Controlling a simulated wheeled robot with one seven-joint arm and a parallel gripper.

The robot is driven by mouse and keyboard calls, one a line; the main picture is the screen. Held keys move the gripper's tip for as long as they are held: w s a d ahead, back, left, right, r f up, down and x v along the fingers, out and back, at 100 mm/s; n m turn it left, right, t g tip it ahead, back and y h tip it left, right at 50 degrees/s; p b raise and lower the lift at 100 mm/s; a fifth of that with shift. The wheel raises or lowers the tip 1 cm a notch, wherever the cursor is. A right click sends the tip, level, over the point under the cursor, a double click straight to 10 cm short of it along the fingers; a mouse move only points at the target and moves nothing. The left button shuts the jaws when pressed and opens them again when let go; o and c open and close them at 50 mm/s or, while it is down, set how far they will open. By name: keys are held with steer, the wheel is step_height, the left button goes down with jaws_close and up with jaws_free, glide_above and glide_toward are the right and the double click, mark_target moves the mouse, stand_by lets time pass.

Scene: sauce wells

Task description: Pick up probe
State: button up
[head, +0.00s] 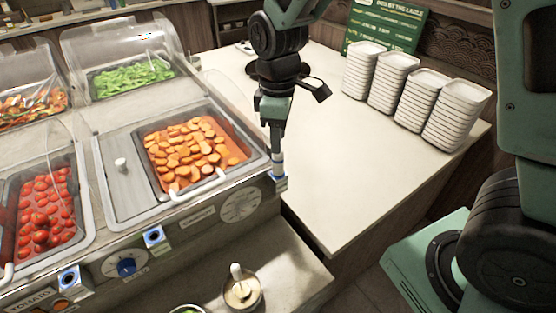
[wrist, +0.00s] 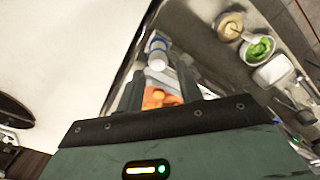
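The probe (wrist: 157,63) is a pale, slim upright piece with a blue and white holder at its base. In the head view, the probe (head: 278,164) stands at the counter's right front corner, in the blue holder (head: 281,184). My gripper (head: 276,136) points down right above it. In the wrist view, my gripper (wrist: 160,78) has its two dark fingers apart, with the probe's pale end between or just beyond the fingertips. I see no clear contact. The fingers hide part of the probe.
A pan of orange slices (head: 192,150) lies left of my gripper, with tomatoes (head: 45,212) and greens (head: 130,77) further left. Other blue holders (head: 154,237) line the front panel. A sauce bowl (head: 242,291) sits below. Stacked white trays (head: 442,115) stand right; the white counter (head: 350,165) between is clear.

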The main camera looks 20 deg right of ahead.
mark_target(278, 170)
steer(key=shift+w+f+p, duration=0.15)
steer(key=shift+f+p, duration=0.95)
steer(key=shift+f, duration=1.55)
steer(key=c, duration=0.8)
